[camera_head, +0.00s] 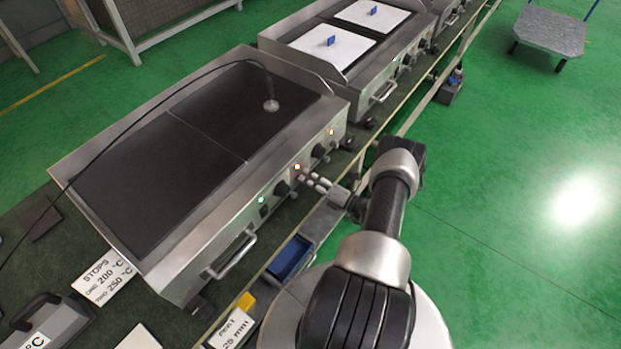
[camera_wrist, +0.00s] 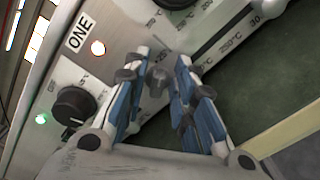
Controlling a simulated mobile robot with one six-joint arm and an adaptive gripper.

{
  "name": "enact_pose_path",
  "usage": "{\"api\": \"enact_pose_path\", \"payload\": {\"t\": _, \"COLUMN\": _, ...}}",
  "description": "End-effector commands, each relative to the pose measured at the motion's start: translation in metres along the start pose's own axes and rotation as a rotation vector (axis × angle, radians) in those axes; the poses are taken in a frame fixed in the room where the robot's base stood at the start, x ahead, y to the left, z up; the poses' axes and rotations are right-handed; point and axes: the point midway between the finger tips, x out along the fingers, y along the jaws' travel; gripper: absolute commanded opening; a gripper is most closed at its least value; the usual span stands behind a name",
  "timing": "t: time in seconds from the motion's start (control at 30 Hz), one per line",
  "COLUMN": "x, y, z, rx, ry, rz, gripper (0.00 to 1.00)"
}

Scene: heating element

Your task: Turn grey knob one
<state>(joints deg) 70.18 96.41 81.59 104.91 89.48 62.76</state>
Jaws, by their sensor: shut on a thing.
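The appliance (camera_head: 205,205) is a steel unit with two dark plates and a sloping front panel. In the wrist view, a small grey knob (camera_wrist: 158,82) sits on the panel below the "ONE" label (camera_wrist: 80,33). My gripper (camera_wrist: 164,58) has its blue-padded fingers on both sides of this knob and is shut on it. In the head view, my gripper (camera_head: 309,179) is at the panel front and hides the grey knob. A black knob (camera_wrist: 73,105) is left of my gripper, and another black knob (camera_wrist: 176,3) shows at the top edge.
A metal handle (camera_head: 232,256) sticks out of the panel front, lower left of my gripper. A blue bin (camera_head: 290,258) lies below. A cabled probe (camera_head: 271,105) rests on the rear plate. A second unit (camera_head: 285,35) stands behind.

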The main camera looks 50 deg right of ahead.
Motion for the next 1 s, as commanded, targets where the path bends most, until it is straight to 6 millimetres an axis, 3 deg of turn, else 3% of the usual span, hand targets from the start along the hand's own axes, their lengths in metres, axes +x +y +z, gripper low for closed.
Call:
{"api": "enact_pose_path", "payload": {"t": 0.3, "x": 0.0, "y": 0.0, "z": -0.001, "rx": 0.004, "ry": 0.001, "rz": -0.001, "gripper": 0.01}}
{"api": "enact_pose_path", "payload": {"t": 0.33, "x": 0.0, "y": 0.0, "z": -0.001, "rx": 0.004, "ry": 0.001, "rz": -0.001, "gripper": 0.27}}
{"api": "enact_pose_path", "payload": {"t": 0.4, "x": 0.0, "y": 0.0, "z": -0.001, "rx": 0.003, "ry": 0.001, "rz": -0.001, "gripper": 0.31}}
{"api": "enact_pose_path", "payload": {"t": 0.77, "x": -0.003, "y": 0.0, "z": 0.0, "rx": 0.001, "ry": -0.001, "rz": -0.001, "gripper": 0.32}}
{"api": "enact_pose_path", "payload": {"t": 1.0, "x": -0.039, "y": -0.001, "z": 0.001, "rx": 0.002, "ry": -0.005, "rz": -0.004, "gripper": 0.32}}
